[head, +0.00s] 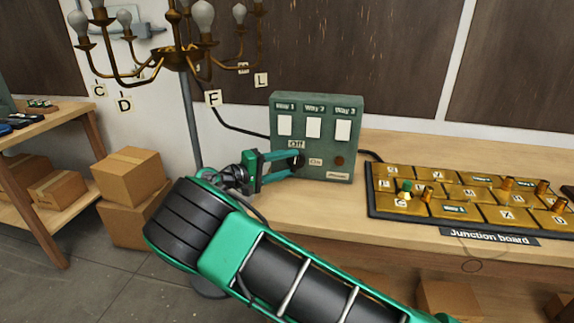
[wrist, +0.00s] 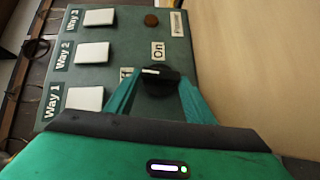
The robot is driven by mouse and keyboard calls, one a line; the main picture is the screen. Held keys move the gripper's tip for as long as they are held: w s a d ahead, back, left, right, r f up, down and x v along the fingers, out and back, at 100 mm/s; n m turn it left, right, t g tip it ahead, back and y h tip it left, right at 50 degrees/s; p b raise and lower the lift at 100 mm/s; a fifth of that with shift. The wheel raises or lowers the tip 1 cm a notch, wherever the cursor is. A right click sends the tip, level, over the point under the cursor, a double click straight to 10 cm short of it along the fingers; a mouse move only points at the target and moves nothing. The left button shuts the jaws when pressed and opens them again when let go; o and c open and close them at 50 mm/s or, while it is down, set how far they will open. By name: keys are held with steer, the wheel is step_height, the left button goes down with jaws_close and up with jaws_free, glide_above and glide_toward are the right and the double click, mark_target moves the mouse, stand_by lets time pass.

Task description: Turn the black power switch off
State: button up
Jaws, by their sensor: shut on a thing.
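The black power switch (head: 299,161) is a round knob on the green control box (head: 345,110). It also shows in the wrist view (wrist: 160,82), where its white mark points left, toward the partly hidden Off label (wrist: 125,74). The On label (wrist: 158,52) is above the knob there. In the head view, the Off label (head: 297,144) is above the knob and the On label (head: 316,161) is to its right. My gripper (head: 293,163) reaches in from the left and is shut on the knob, one finger on each side.
The box has several white way switches (head: 314,128) and a brown round part (head: 338,160). A junction board (head: 470,200) lies right on the bench (head: 400,150). A chandelier (head: 180,60) hangs above left of my gripper. Cardboard boxes (head: 130,178) stand at left.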

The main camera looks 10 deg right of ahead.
steer(key=shift+a+f+n+t+h, duration=0.25)
steer(key=shift+f+n+t+h, duration=0.05)
steer(key=shift+n, duration=0.2)
stand_by(0.3)
steer(key=o, duration=1.1)
steer(key=shift+c, duration=0.2)
steer(key=v, duration=1)
steer(key=shift+a+f, duration=0.15)
steer(key=shift+a, duration=0.25)
steer(key=shift+s, duration=0.1)
